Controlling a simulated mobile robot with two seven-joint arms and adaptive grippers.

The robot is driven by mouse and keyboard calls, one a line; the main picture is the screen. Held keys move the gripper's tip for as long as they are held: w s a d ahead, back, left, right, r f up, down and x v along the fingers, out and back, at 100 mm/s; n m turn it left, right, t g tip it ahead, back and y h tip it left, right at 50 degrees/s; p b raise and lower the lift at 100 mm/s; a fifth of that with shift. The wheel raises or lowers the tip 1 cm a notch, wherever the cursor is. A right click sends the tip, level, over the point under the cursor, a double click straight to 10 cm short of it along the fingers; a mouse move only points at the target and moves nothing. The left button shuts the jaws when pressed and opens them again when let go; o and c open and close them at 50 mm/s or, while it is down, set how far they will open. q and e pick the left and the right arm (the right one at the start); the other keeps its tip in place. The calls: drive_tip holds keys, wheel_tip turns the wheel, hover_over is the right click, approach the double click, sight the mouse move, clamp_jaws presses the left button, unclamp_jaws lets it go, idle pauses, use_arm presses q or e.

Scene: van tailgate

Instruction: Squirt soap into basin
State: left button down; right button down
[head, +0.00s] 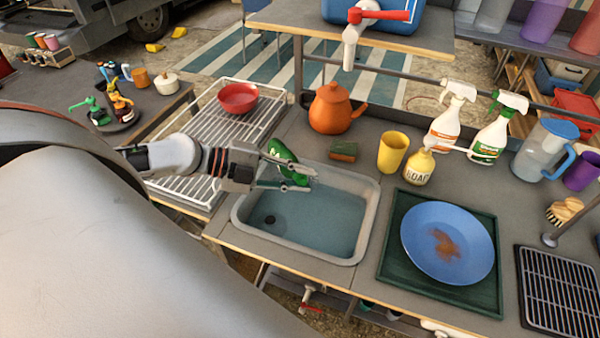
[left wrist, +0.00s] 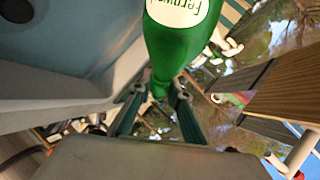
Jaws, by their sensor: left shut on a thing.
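My left gripper (head: 300,178) is over the back left part of the grey basin (head: 371,200), shut on a green bottle (head: 283,155). In the left wrist view the bottle (left wrist: 185,45) has a white label, and its narrow end is between the fingertips (left wrist: 160,95). The bottle looks tilted, and the gripper partly hides it in the head view. The basin has a blue-grey inside with a dark drain. A yellow bottle marked SOAP (head: 418,168) stands on the counter right of the basin. My right gripper is not in view.
An orange teapot (head: 333,112), a sponge (head: 343,151) and a yellow cup (head: 393,150) stand behind the basin. A white rack (head: 195,185) with a red bowl (head: 238,97) is at left. A stained blue plate (head: 425,225) is at right. A tap (head: 350,45) hangs above.

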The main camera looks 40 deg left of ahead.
use_arm(q)
drive_tip(key=shift+r+m+p, duration=0.25)
drive_tip(key=shift+m+p, duration=0.05)
drive_tip(key=shift+p, duration=0.3)
drive_tip(key=shift+r+p, duration=0.1)
drive_tip(key=shift+p, duration=0.2)
drive_tip(key=shift+m+y+p, duration=0.5)
drive_tip(key=shift+y, duration=0.1)
drive_tip(key=shift+r+m+t+y, duration=0.15)
drive_tip(key=shift+m+t+y, duration=0.25)
drive_tip(key=shift+m, duration=0.1)
drive_tip(key=shift+r+m+y, duration=0.2)
drive_tip(key=shift+m+y, duration=0.1)
drive_tip(key=shift+m, duration=0.4)
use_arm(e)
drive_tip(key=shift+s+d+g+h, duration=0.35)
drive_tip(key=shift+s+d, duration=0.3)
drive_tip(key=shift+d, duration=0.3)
use_arm(q)
drive_tip(key=shift+y, duration=0.3)
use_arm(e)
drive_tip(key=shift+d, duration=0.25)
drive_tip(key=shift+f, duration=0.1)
